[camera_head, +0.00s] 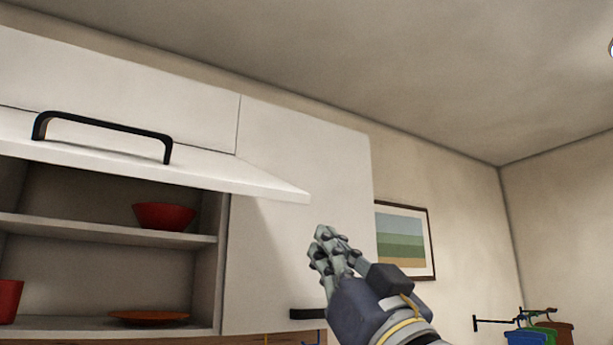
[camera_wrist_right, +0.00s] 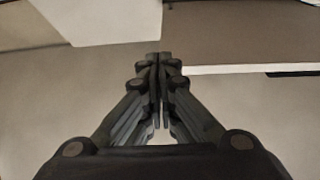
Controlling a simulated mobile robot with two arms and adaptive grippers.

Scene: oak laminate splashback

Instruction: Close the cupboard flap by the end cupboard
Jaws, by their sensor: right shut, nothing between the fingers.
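The white cupboard flap (camera_head: 220,178) is tilted up and open, its free edge jutting out over the shelves. A black bar handle (camera_head: 105,128) is on the flap. The white end cupboard (camera_head: 300,240), with its door shut, stands just right of the open compartment. My right gripper (camera_head: 322,240) is shut and empty, in front of the end cupboard, below and right of the flap's right corner and apart from it. In the right wrist view its fingers (camera_wrist_right: 160,60) are together with nothing between them. My left gripper is not in view.
Inside the open compartment are a red bowl (camera_head: 165,216), an orange plate (camera_head: 149,317) and a red cup (camera_head: 9,300). A framed picture (camera_head: 405,240) hangs on the right wall. Hooks with coloured items (camera_head: 540,333) are at the lower right.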

